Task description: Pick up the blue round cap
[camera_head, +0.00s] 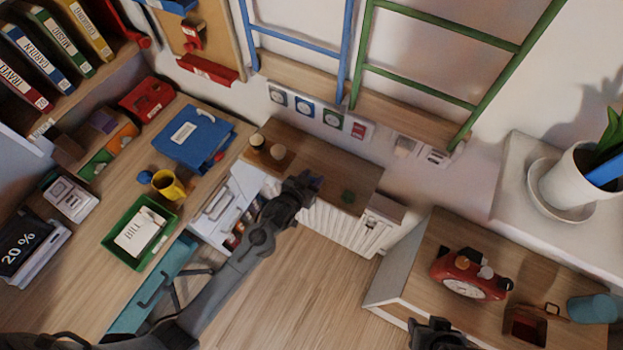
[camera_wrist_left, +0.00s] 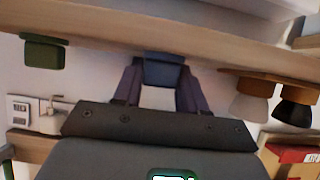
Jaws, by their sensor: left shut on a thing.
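The blue round cap (camera_wrist_left: 163,71) is between the two fingertips of my left gripper (camera_wrist_left: 160,88) in the left wrist view. The fingers are shut on its sides, and its blue face shows between them. In the head view my left gripper (camera_head: 312,182) is over the brown wooden top of the white radiator cabinet, and the cap is mostly hidden there. I cannot tell whether the cap touches the wood. My right gripper (camera_head: 435,335) shows only in part at the bottom edge, and its jaws are unclear.
A desk with a green tray (camera_head: 112,255) is left. A red clock (camera_head: 468,272) stands on the right cabinet.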

